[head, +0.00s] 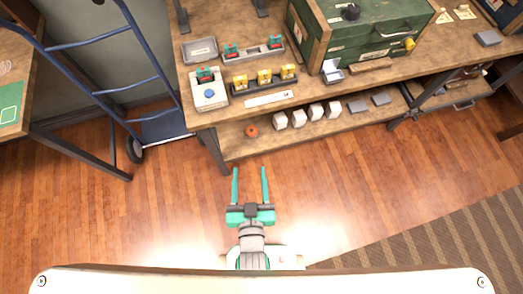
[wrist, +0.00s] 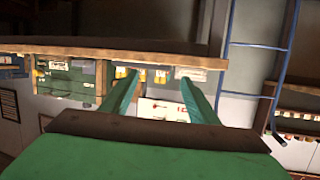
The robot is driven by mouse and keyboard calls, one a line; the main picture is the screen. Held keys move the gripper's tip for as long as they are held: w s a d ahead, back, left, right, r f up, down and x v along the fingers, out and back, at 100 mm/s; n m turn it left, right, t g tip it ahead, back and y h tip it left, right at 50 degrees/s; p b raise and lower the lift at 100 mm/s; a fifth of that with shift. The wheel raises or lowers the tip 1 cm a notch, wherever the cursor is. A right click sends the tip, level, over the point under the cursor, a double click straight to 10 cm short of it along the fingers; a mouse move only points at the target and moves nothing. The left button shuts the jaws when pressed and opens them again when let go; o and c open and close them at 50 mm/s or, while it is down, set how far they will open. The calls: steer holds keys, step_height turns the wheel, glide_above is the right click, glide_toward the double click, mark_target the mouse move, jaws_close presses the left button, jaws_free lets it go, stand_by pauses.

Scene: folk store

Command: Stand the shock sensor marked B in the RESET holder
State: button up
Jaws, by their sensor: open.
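My gripper (head: 250,172) is open and empty, over the floor in front of the bench; its two green fingers (wrist: 160,82) also show in the wrist view. On the bench, a dark rack (head: 254,89) holds three yellow pieces (head: 264,77) in a row. Behind it, a grey tray (head: 253,51) holds teal-and-red pieces (head: 276,42) at its left and right. A white box (head: 209,95) with a blue button has another teal-and-red piece (head: 205,74) at its back. No marking B or RESET is readable, so I cannot tell which piece or holder is meant.
The wooden bench (head: 190,80) bears an empty-looking grey tray (head: 199,50), a white label strip (head: 269,98) and a large green chest (head: 360,35). White blocks (head: 298,118) sit on its lower shelf. A blue hand truck (head: 120,85) stands left. Floor before the bench is clear.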

steer(key=s+d+r+h, duration=0.1)
steer(key=s+d+r, duration=0.2)
steer(key=s, duration=0.7)
steer(key=shift+s+d+r+t, duration=0.2)
steer(key=shift+d+t, duration=0.1)
steer(key=shift+d, duration=0.05)
steer(key=shift+c, duration=0.2)
stand_by(0.9)
